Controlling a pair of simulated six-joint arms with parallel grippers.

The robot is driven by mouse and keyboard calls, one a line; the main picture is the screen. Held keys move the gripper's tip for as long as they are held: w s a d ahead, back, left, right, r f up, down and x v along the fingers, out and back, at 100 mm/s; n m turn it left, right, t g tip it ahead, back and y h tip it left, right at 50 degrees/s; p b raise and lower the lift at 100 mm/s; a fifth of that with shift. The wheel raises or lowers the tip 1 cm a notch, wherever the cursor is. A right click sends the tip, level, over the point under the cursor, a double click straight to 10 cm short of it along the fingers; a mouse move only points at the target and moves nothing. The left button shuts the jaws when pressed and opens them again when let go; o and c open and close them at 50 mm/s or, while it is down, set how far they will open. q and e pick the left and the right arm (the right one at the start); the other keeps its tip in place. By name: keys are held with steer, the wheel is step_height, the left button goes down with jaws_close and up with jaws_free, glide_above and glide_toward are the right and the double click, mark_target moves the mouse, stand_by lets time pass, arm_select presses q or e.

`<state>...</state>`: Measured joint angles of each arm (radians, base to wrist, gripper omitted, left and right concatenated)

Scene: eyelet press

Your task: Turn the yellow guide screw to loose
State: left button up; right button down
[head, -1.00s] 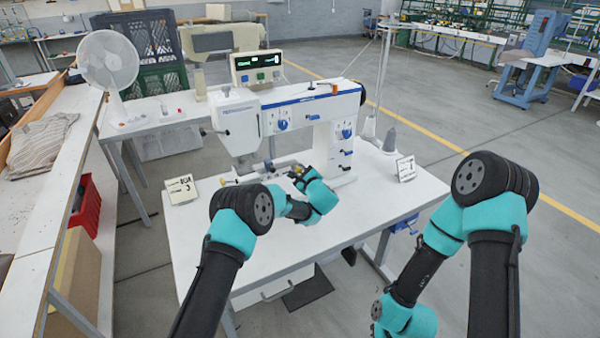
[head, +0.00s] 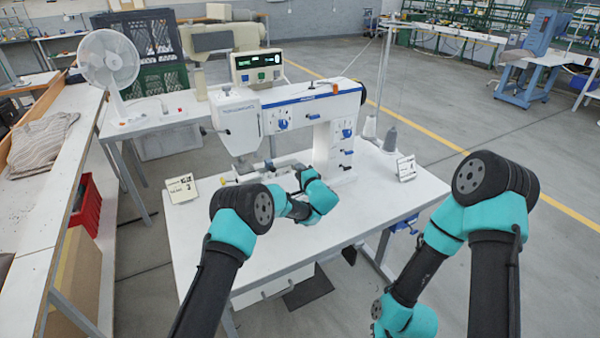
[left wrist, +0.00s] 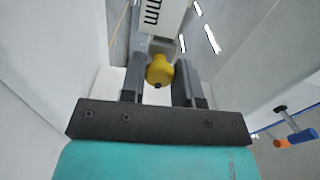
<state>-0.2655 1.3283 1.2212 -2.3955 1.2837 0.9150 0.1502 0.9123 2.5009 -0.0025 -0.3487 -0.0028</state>
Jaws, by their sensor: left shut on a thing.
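The yellow guide screw (left wrist: 159,70) is a round yellow knob in the left wrist view. My left gripper (left wrist: 161,63) has a dark finger on each side of it and is shut on it. In the head view my left arm reaches over the table to the foot of the white sewing-type machine (head: 290,110); there the screw cannot be made out clearly. My right arm is at the right in the head view, its gripper out of frame.
The white table (head: 205,250) is bare at its front left. A small sign (head: 182,188) stands at its left and another (head: 405,168) at its right, near a grey thread cone (head: 390,140). A display box (head: 257,67) sits behind the machine.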

arm_select(q)
steer(key=n, duration=1.1)
steer(key=shift+f, duration=0.1)
stand_by(0.5)
steer(key=o, duration=0.9)
steer(key=shift+d, duration=0.1)
steer(key=v, duration=1.7)
steer(key=shift+s+f, duration=0.1)
steer(key=shift+s, duration=0.1)
